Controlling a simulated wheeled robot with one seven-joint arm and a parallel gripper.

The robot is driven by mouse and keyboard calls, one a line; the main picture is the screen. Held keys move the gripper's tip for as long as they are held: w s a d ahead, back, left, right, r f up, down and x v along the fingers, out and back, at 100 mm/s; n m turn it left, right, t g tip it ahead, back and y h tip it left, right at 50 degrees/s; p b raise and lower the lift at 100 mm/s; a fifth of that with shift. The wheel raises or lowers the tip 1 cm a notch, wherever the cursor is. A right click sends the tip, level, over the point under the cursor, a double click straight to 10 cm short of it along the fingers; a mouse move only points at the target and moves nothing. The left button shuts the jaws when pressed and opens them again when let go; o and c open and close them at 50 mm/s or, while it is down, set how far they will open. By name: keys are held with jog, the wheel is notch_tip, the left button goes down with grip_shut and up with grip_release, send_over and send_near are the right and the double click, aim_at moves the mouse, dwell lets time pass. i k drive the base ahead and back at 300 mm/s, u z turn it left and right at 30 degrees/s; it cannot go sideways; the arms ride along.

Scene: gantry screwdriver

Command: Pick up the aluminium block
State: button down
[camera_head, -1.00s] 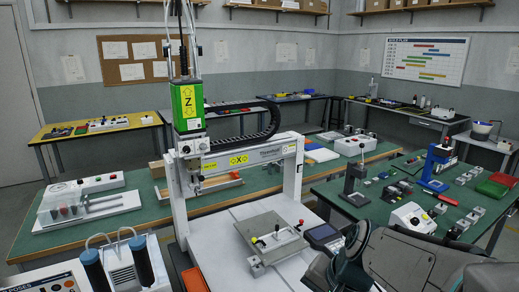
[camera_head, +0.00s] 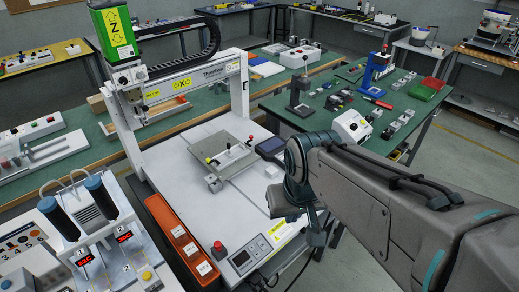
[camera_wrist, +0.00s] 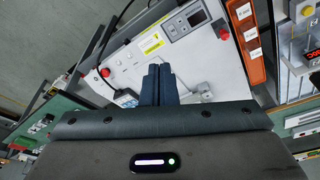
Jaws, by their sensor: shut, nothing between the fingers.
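I cannot tell for sure which thing is the aluminium block. Several small grey metal-looking blocks (camera_head: 390,131) stand on the green bench at the right, beyond my arm. A grey metal plate (camera_head: 222,158) with small fittings lies on the white bed of the gantry machine. My gripper (camera_wrist: 160,70) is shut and empty, its two dark fingers together over the white gantry bed in the wrist view. In the head view my arm reaches in from the right, and the gripper hangs at the right edge of the gantry base, its fingertips hard to make out.
The gantry frame (camera_head: 180,85) stands behind the plate. A white control panel with a red button (camera_head: 218,247) is at the bed's front. An orange bin (camera_head: 180,240) lines its left side.

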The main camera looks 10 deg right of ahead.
aim_at(271, 172)
jog(key=z, duration=2.3)
jog(key=i, duration=1.5)
jog(key=u, duration=3.75)
jog(key=i, duration=0.5)
jog(key=z, duration=0.1)
